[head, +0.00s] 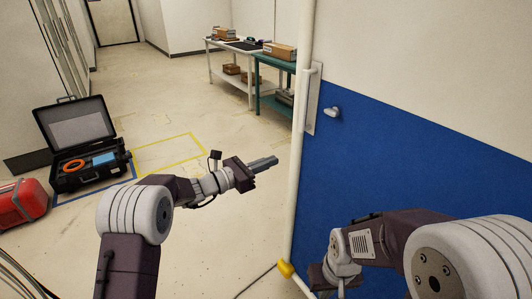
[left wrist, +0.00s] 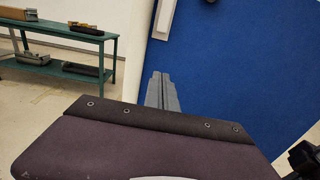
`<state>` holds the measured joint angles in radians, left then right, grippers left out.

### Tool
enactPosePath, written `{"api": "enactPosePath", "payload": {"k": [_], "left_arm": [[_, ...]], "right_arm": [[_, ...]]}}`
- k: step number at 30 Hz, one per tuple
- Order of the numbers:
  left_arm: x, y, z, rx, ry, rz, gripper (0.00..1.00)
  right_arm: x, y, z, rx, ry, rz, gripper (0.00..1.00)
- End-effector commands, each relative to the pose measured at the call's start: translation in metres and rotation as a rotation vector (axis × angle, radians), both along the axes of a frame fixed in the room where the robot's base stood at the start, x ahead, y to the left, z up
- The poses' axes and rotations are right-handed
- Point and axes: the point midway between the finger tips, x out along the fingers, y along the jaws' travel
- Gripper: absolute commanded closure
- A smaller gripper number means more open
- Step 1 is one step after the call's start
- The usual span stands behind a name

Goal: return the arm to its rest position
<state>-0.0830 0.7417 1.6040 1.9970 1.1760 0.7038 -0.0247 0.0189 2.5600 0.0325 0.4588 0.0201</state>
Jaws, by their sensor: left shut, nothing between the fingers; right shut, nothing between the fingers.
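My left arm comes in from the left in the head view. My left gripper (head: 263,164) is shut and empty, held out in the air in front of the white pipe. Its closed fingers also show in the left wrist view (left wrist: 162,92), pointing toward the blue wall panel. My right arm is at the lower right, bent beside the blue panel. My right gripper (head: 322,277) is only partly visible low in the head view, near the foot of the pipe, and its fingertips are hard to make out.
A white vertical pipe (head: 299,150) stands close to my left gripper, before the blue wall panel (head: 400,165). A small knob (head: 332,113) sticks out there. An open black case (head: 85,150) and a red box (head: 22,204) lie left. A green table (head: 275,62) stands behind. The floor between is clear.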

Motion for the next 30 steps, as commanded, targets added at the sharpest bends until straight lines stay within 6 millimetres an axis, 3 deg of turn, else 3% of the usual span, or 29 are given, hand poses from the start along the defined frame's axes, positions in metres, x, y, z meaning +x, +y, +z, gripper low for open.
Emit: {"api": "enactPosePath", "payload": {"k": [3,5,6,8,11,15,18,22,26,27,28,30], "left_arm": [[-0.01,0.006,0.049,0.0,-0.078,0.006,1.0],[-0.043,0.006,0.051,0.093,-0.092,-0.051,1.0],[-0.069,0.007,0.036,0.206,-0.096,-0.103,1.0],[-0.105,0.014,0.008,0.376,-0.113,-0.178,1.0],[-0.162,0.038,-0.043,0.665,-0.167,-0.322,1.0],[-0.237,0.097,-0.109,1.058,-0.297,-0.584,1.0],[-0.276,0.144,-0.142,1.287,-0.422,-0.796,1.0],[-0.31,0.197,-0.172,1.496,-0.616,-1.096,1.0],[-0.32,0.238,-0.189,1.62,-0.875,-1.41,1.0],[-0.306,0.242,-0.188,1.658,-1.004,-1.473,1.0],[-0.307,0.241,-0.161,1.653,-0.992,-1.467,1.0],[-0.307,0.241,-0.135,1.65,-0.985,-1.464,1.0]], "right_arm": [[0.0,0.0,0.0,0.0,0.0,0.0,1.0],[0.0,0.0,0.0,0.0,0.0,0.0,1.0],[0.0,0.0,0.0,0.0,0.0,0.0,1.0],[0.0,0.0,0.0,0.0,0.0,0.0,1.0],[0.0,0.0,0.0,0.0,0.0,0.0,1.0],[0.0,0.0,0.0,0.0,0.0,0.0,1.0],[0.0,0.0,0.0,0.0,0.0,0.0,1.0],[0.0,0.0,0.0,0.0,0.0,0.0,1.0],[0.0,0.0,0.0,0.0,0.0,0.0,1.0],[0.0,0.0,0.0,0.0,0.0,0.0,1.0],[-0.001,0.0,0.026,0.0,0.002,0.0,1.0],[0.0,0.0,0.053,0.0,0.0,0.0,1.0]]}}
